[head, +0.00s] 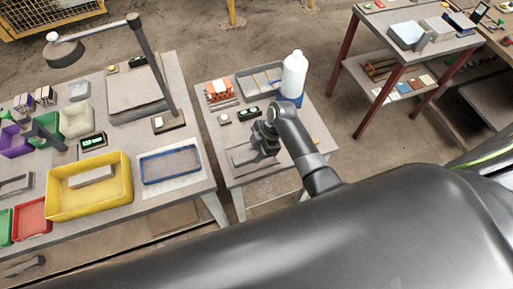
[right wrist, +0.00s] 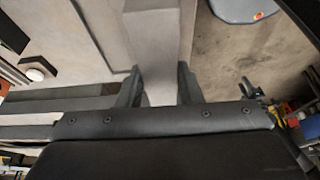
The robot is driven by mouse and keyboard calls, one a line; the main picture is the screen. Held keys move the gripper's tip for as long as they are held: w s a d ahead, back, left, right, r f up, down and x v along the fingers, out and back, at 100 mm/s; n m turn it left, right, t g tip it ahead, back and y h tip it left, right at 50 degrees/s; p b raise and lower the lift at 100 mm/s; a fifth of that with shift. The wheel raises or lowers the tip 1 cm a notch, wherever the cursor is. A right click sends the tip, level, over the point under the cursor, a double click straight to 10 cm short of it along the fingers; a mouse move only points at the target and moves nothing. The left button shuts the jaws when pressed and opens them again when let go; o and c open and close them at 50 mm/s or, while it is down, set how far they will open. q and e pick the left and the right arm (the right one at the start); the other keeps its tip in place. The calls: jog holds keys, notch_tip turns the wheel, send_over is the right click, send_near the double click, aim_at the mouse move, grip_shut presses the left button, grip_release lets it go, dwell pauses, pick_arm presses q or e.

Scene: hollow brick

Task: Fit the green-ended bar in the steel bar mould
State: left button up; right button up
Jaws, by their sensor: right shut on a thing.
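My right gripper (head: 262,140) is over the small middle table in the head view. In the right wrist view its two fingers (right wrist: 158,88) are shut on a plain grey bar (right wrist: 155,45), which runs up out of the picture. No green end shows on the visible part of the bar. In the head view the bar is hidden by the gripper and arm. A shallow grey frame (head: 240,157), which looks like the steel bar mould, lies on the table just beside and below the gripper. I cannot tell whether the bar touches it. My left gripper is not in view.
On the middle table, a white bottle (head: 293,76), a grey tray (head: 246,86) and orange parts (head: 218,90) stand behind the gripper. A yellow crate (head: 120,205) and a blue-rimmed tray (head: 170,180) are on the left table. A gap separates the tables.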

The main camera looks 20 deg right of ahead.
notch_tip(320, 180, down, 3)
jog(key=b, duration=0.2)
jog(key=shift+f+b, duration=0.1)
jog(key=shift+b, duration=0.25)
jog(key=shift+f, duration=0.1)
jog(key=shift+f, duration=0.25)
dwell(0.5)
jog(key=shift+f+b, duration=0.45)
jog(key=shift+f, duration=0.25)
dwell(0.5)
jog(key=o, duration=1.3)
jog(key=shift+c, duration=0.2)
jog(key=shift+f, duration=0.1)
